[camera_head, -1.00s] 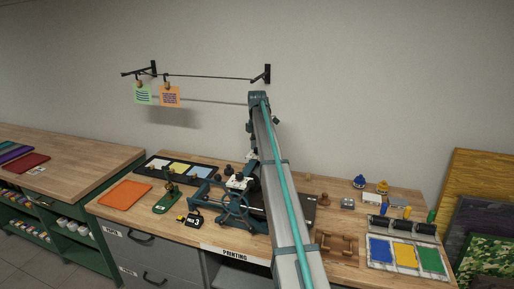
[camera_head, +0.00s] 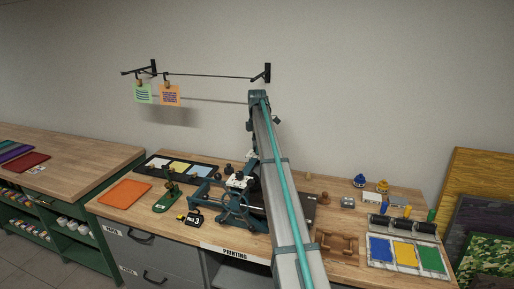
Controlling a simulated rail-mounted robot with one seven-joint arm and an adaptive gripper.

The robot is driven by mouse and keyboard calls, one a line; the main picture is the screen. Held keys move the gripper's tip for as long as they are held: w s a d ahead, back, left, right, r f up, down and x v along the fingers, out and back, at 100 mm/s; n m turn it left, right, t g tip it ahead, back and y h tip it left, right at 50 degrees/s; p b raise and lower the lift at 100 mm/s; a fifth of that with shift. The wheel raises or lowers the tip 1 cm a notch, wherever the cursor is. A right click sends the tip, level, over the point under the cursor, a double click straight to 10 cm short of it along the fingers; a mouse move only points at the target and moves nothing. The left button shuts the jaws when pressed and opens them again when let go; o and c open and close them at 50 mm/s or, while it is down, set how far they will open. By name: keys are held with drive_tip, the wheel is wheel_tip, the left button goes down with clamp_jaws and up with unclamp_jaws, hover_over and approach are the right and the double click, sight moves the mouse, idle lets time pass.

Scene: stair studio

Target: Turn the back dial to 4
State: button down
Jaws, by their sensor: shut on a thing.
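The printing press (camera_head: 234,206), dark teal with a spoked handwheel, stands on the wooden bench. White parts (camera_head: 240,181) show on its top, too small for me to read any dial numbers. My arm reaches over the bench, and its far end hangs down behind the press. My gripper (camera_head: 252,168) shows only as a small dark part beside the arm link, low at the back of the press. It is shut at the back dial, which is hidden behind the arm and gripper.
A black card marked 3 (camera_head: 194,219) stands in front of the press. A green stand (camera_head: 168,200), an orange sheet (camera_head: 124,194) and a black tray (camera_head: 150,165) are to the left. A wooden frame (camera_head: 338,243) and ink slabs (camera_head: 406,255) lie to the right.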

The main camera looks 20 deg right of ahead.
drive_tip(key=m, duration=0.5)
drive_tip(key=m+b, duration=0.1)
drive_tip(key=m, duration=0.3)
drive_tip(key=shift+m, duration=0.3)
drive_tip(key=m, duration=0.4)
drive_tip(key=shift+m, duration=0.3)
drive_tip(key=m, duration=1.4)
drive_tip(key=shift+b, duration=0.35)
drive_tip(key=m, duration=1)
